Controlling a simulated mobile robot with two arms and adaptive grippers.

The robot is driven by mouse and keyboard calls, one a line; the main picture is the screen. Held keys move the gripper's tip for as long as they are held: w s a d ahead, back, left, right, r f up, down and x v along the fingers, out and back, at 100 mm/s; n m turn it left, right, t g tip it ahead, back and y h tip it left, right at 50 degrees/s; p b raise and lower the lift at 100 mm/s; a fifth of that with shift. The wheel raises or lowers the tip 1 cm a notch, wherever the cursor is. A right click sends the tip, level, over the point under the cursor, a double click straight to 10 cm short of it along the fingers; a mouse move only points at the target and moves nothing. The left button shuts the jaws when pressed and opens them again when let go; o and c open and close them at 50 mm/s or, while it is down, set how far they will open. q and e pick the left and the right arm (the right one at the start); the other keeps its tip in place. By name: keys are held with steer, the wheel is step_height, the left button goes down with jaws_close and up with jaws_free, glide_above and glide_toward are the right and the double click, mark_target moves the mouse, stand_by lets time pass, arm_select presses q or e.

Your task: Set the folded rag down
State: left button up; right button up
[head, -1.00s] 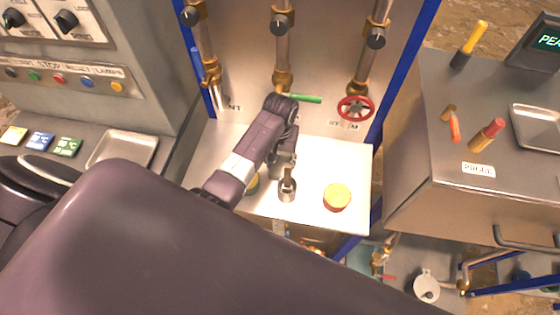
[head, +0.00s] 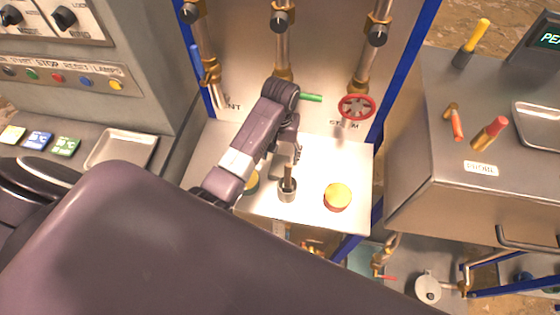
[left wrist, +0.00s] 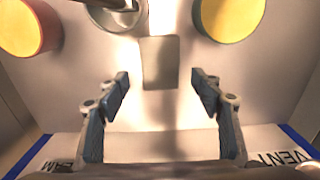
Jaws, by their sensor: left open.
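A small flat grey-brown rectangle (left wrist: 159,63), which looks like the folded rag, lies on the pale shelf (head: 318,160) in the left wrist view. It is just beyond my left gripper's fingertips, between their lines and apart from both. My left gripper (left wrist: 160,90) is open with nothing between its fingers. In the head view the left gripper (head: 294,154) is over the shelf, behind the metal cup. The rag cannot be made out in the head view. My right gripper is not in view.
A metal cup (head: 287,193) with a wooden handle in it stands near the gripper. A red tin with a yellow top (head: 337,197) is to its right, a yellow-topped green tin (head: 252,183) to its left. A red valve wheel (head: 356,107) and pipes are behind.

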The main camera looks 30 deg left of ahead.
mark_target(280, 163)
arm_select(q)
steer(key=shift+r, duration=1.55)
steer(key=shift+s+f, duration=0.1)
